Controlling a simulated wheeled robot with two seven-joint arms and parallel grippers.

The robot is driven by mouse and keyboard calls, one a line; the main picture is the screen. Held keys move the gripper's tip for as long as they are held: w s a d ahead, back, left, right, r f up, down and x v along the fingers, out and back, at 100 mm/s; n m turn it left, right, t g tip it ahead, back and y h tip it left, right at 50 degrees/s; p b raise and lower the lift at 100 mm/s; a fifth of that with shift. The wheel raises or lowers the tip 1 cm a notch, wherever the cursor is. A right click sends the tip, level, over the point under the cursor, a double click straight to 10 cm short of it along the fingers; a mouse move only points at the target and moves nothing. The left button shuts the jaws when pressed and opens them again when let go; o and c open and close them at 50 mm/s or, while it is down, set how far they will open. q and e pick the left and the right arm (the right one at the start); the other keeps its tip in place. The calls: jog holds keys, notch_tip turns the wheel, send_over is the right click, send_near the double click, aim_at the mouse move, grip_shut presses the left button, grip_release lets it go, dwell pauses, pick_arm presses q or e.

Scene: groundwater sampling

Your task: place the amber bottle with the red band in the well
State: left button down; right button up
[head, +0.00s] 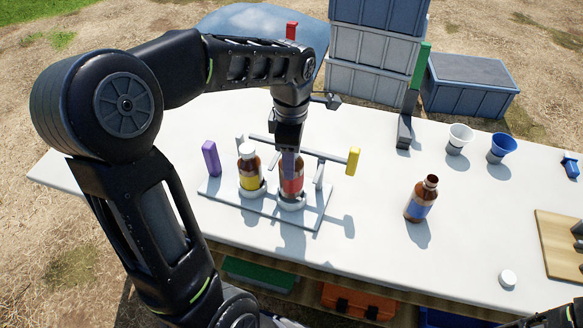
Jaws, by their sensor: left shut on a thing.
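My left gripper (290,155) points down over a pale rack (235,206) and is shut on the amber bottle with the red band (291,184). The gripper covers the bottle's top. The bottle is upright, with its base at the rack's right round well (292,202); I cannot tell whether it rests fully in it. An amber bottle with a yellow band and white cap (249,177) stands in the left well. My right gripper is not in view; only a dark part of my arm shows at the bottom right corner.
An open amber bottle with a blue band (420,199) stands to the right. A white cap (508,278) lies near the front edge. White (460,138) and blue (501,147) cups, a green-handled stand (404,131) and a wooden board (553,246) are farther right. Grey crates (373,48) stand behind.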

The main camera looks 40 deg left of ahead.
pick_arm(q)
jog(key=shift+f, duration=1.95)
jog(key=shift+f, duration=0.15)
jog(key=c, duration=0.8)
grip_release()
notch_tip(320, 180, up, 12)
jog(key=shift+r, duration=0.25)
